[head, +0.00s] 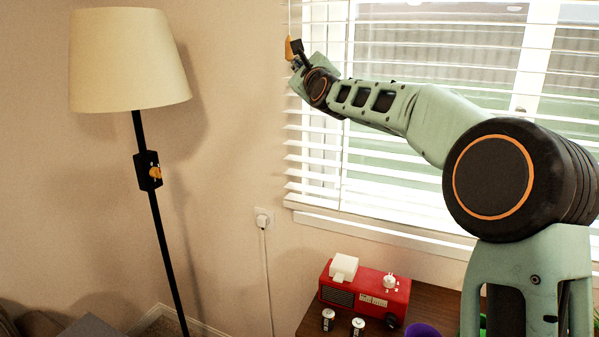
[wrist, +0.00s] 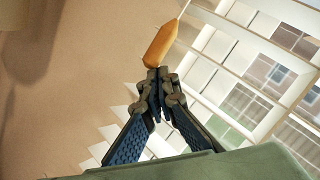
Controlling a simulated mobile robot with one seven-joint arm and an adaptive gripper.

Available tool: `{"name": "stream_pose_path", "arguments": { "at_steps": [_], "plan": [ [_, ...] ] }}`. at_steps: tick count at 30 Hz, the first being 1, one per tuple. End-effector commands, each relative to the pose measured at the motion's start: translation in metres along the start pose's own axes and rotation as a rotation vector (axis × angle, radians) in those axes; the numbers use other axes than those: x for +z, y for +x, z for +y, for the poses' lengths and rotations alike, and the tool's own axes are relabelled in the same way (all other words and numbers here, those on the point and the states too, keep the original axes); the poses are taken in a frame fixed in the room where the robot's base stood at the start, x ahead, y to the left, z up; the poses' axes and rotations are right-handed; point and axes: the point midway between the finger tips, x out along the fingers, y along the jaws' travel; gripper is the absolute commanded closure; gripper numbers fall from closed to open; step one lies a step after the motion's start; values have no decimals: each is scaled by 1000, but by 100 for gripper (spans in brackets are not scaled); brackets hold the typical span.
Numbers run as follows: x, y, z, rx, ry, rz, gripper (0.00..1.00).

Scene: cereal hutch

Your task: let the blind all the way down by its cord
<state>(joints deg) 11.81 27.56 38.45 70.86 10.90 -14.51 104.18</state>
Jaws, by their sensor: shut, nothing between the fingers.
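The white slatted blind (head: 318,165) hangs over the window, its slats tilted so that daylight shows between them. In the head view its lowest visible slats are close above the sill. A thin cord (head: 290,14) hangs at the blind's left side and ends in an orange wooden pull (head: 288,48). My gripper (head: 296,47) is right beside the pull, at the blind's upper left. In the wrist view the pull (wrist: 161,44) lies just beyond my shut fingertips (wrist: 158,77), not between them. I cannot tell whether they touch it.
A floor lamp (head: 128,60) stands at the left. A plugged-in cable (head: 265,250) runs down the wall.

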Motion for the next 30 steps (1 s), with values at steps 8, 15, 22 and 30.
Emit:
{"name": "stream_pose_path", "arguments": {
  "at_steps": [8,15,22,30],
  "plan": [
    [17,5,-20,0,1,1,100],
    [19,5,-21,-1,0,0,100],
    [20,5,-22,-1,0,-1,100],
    [17,4,-19,-1,1,-1,100]
  ]
}}
